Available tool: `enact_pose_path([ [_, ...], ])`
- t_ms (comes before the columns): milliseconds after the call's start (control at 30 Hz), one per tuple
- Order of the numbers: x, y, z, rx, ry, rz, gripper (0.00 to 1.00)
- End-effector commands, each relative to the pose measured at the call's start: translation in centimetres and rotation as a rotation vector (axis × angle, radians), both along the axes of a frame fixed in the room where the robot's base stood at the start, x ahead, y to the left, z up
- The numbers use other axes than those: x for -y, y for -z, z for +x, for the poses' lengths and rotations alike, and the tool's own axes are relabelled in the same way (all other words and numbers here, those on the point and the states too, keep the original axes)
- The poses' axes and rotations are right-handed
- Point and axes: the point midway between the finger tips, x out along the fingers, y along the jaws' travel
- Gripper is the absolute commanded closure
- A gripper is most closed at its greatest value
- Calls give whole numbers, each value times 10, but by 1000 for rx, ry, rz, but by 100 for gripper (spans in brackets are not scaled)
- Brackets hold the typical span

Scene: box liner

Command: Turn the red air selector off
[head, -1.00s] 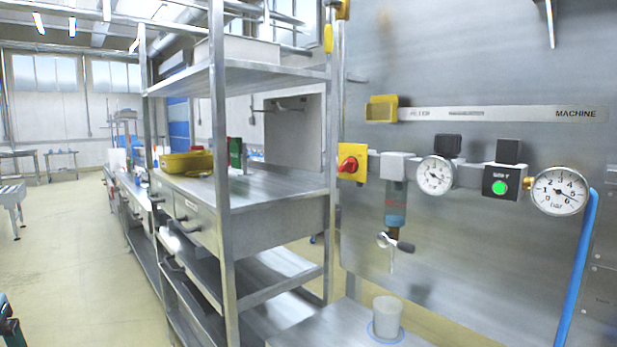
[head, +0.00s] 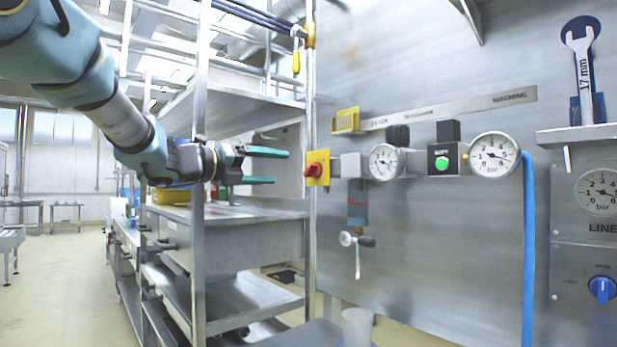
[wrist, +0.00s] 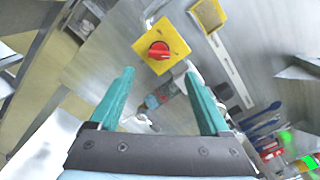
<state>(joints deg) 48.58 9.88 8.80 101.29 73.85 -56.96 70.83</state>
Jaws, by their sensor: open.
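The red air selector (head: 314,170) is a red knob on a yellow square plate (head: 321,158), mounted at the left end of the air line on the metal panel. In the wrist view the red knob (wrist: 158,51) lies ahead of my fingers, between them and beyond their tips, on its yellow plate (wrist: 172,37). My gripper (head: 282,167) is open and empty, with two teal fingers pointing at the selector from the left. In the wrist view my gripper (wrist: 160,78) has its fingers spread wide. The knob appears untouched, with a gap to the fingertips.
A steel shelf rack (head: 250,212) stands behind and below my arm. Right of the selector are a small gauge (head: 386,162), a block with a green button (head: 441,163), a larger gauge (head: 494,155) and a blue hose (head: 529,250). A lever valve (head: 357,240) hangs below.

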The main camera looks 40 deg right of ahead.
Motion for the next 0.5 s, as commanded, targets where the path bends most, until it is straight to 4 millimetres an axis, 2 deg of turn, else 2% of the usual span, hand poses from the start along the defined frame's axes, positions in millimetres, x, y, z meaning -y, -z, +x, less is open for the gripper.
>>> enact_pose_path([
  [300,57,-3,-3,-7,0,2,19],
  [500,86,-2,-4,-7,-2,1,19],
])
